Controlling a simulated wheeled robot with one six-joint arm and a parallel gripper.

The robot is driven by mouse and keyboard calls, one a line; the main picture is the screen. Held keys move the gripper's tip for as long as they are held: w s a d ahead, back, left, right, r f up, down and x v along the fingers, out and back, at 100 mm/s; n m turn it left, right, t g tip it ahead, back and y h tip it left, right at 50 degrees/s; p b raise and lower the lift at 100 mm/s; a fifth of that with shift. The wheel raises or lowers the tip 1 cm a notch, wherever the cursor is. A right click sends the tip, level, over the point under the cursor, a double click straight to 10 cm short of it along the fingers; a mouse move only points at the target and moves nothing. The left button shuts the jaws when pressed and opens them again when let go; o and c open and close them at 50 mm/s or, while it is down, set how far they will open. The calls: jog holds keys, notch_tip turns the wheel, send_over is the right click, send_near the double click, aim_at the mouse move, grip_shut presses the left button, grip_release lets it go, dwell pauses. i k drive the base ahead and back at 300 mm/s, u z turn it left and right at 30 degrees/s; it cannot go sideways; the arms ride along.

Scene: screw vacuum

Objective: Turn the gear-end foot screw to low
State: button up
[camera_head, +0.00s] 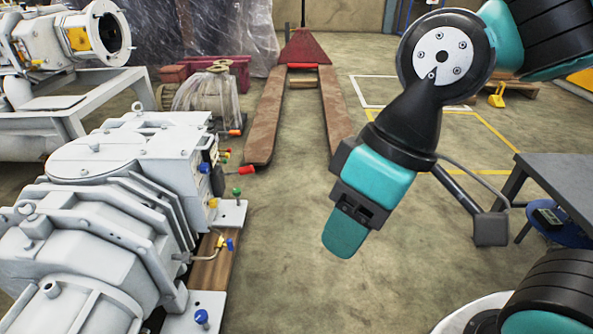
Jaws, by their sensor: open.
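A large white screw vacuum pump (110,200) stands on the left. A blue knob (201,317) sits on its near white foot plate, and a green knob (237,191) stands above its farther foot plate. I cannot tell from this view which of these is the gear-end foot screw, or how far either is turned. My gripper (346,232) hangs to the right of the pump, pointing down, clear of it and of both knobs. It is open and nothing shows in it. Its far finger is mostly hidden.
A red pallet truck (265,120) with two long forks stands behind. A dark table (556,185) is on the right. A wooden beam (213,266) lies under the pump's side. The concrete floor (290,280) between pump and gripper is clear.

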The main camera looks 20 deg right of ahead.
aim_at(236, 191)
jog(key=z, duration=0.75)
jog(key=i, duration=1.6)
jog(key=u, duration=0.55)
jog(key=i, duration=0.8)
jog(key=u, duration=0.75)
